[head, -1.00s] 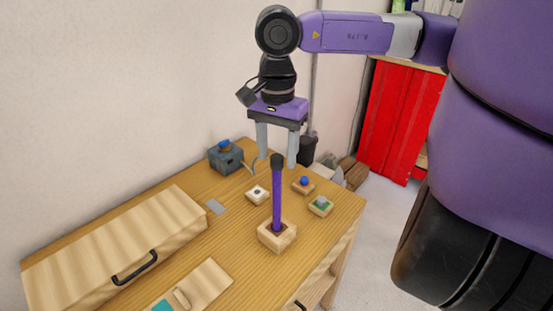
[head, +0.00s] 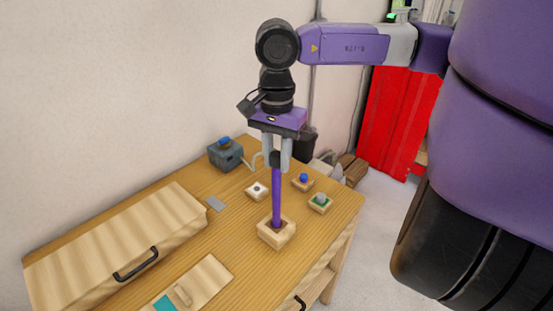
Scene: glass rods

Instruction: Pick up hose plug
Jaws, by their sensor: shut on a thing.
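The hose plug appears to be the upright purple rod with a dark cap (head: 277,194), standing in a square wooden block (head: 263,236) on the table. My gripper (head: 277,164) points straight down with its grey fingers closed around the dark cap at the rod's top. The rod's lower end is inside the block's opening, so its tip is hidden. The fingers partly cover the cap.
A grey box with a blue knob (head: 226,155) stands at the back of the wooden table (head: 225,228). Small blocks with white (head: 257,190), blue (head: 303,182) and grey (head: 320,202) tops sit behind the rod. A wooden case (head: 120,245) lies at left.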

